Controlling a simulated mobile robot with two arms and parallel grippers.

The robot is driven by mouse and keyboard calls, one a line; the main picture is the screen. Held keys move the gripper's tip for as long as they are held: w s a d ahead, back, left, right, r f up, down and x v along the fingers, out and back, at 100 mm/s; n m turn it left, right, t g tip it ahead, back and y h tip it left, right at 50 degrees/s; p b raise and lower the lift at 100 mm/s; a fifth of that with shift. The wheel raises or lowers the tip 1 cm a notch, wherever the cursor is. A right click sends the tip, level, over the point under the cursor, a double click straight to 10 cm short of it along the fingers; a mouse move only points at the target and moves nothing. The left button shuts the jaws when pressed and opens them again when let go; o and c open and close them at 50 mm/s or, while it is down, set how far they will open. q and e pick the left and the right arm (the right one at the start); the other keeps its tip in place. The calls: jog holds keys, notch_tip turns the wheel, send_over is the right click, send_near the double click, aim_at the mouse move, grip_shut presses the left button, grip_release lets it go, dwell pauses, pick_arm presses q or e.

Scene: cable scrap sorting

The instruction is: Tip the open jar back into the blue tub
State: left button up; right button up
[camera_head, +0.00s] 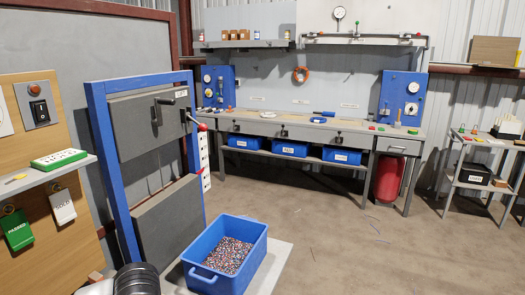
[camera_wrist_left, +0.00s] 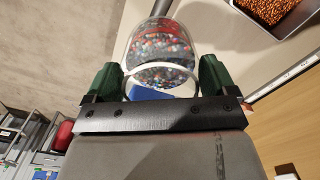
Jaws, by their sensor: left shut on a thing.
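The blue tub (camera_head: 262,240) stands on a pale mat on the floor in the head view, partly filled with mixed coloured granules (camera_head: 228,254). My left gripper (camera_wrist_left: 158,76) shows in the left wrist view, its two green fingers shut on opposite sides of the clear jar (camera_wrist_left: 160,48). Coloured granules show inside the jar, and a pale ring runs around it between the fingers. A patch of blue (camera_wrist_left: 152,93) shows just below the jar; I cannot tell how far the jar is tilted. The jar and my right gripper are not visible in the head view.
A blue-framed stand with grey panels (camera_head: 150,118) rises behind the tub's left side. A dark tray of orange-brown granules (camera_wrist_left: 272,10) is at the wrist view's top right. A workbench (camera_head: 305,130) stands at the back. The floor right of the tub is mostly clear.

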pick_arm(q)
jog(key=s, duration=0.1)
jog(key=s+m, duration=0.1)
jog(key=s, duration=0.1)
jog(key=shift+s+d+r+m, duration=0.1)
jog(key=shift+s+r+m, duration=0.05)
jog(key=shift+r+m, duration=0.15)
jog(key=shift+w+f, duration=0.15)
jog(key=shift+w, duration=0.2)
jog(key=w+a+n+b, duration=0.1)
jog(key=w+n+b, duration=0.5)
jog(key=w+n, duration=0.4)
jog(key=w, duration=0.6)
jog(key=shift+w+a+f+n+b, duration=0.3)
jog(key=shift+w+a+b, duration=0.05)
jog(key=shift+w+b, duration=0.05)
